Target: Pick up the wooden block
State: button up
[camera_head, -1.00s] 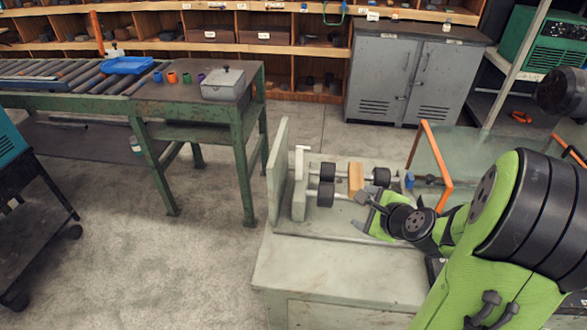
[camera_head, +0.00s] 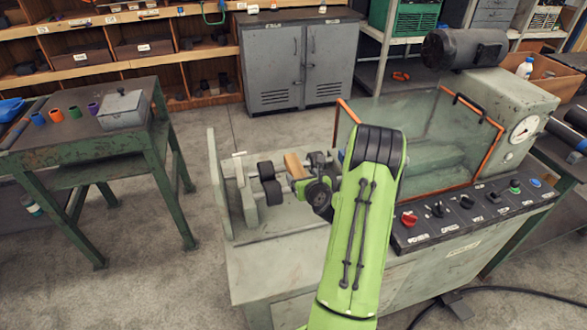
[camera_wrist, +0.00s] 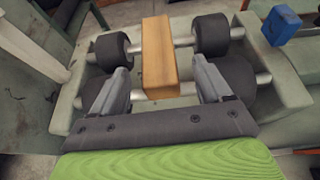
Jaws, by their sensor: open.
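The wooden block (camera_head: 294,167) is a light-brown bar lying across the metal rods of the roller fixture on the machine bench. In the wrist view the block (camera_wrist: 158,58) sits between two pairs of black rollers, its near end close to my gripper. My gripper (camera_wrist: 163,82) is open, with its two grey fingers on the left and right of the block's near part. Gaps show between each finger and the block. In the head view my gripper (camera_head: 300,186) is partly hidden by my own wrist and arm.
Black rollers (camera_wrist: 210,34) flank the block closely on both sides. A blue piece (camera_wrist: 281,25) stands at the upper right in the wrist view. An orange-framed clear guard (camera_head: 430,140) and a control panel (camera_head: 470,212) are on the right. A green table (camera_head: 60,145) stands apart on the left.

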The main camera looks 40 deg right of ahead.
aim_at(299, 172)
jog(key=x, duration=0.6)
jog(key=shift+w+f, duration=0.2)
jog(key=shift+w, duration=0.1)
jog(key=shift+s+r, duration=0.1)
jog(key=shift+s, duration=0.05)
jog(key=shift+c, duration=0.3)
jog(key=c, duration=1)
jog(key=shift+c, duration=0.3)
jog(key=shift+r, duration=0.1)
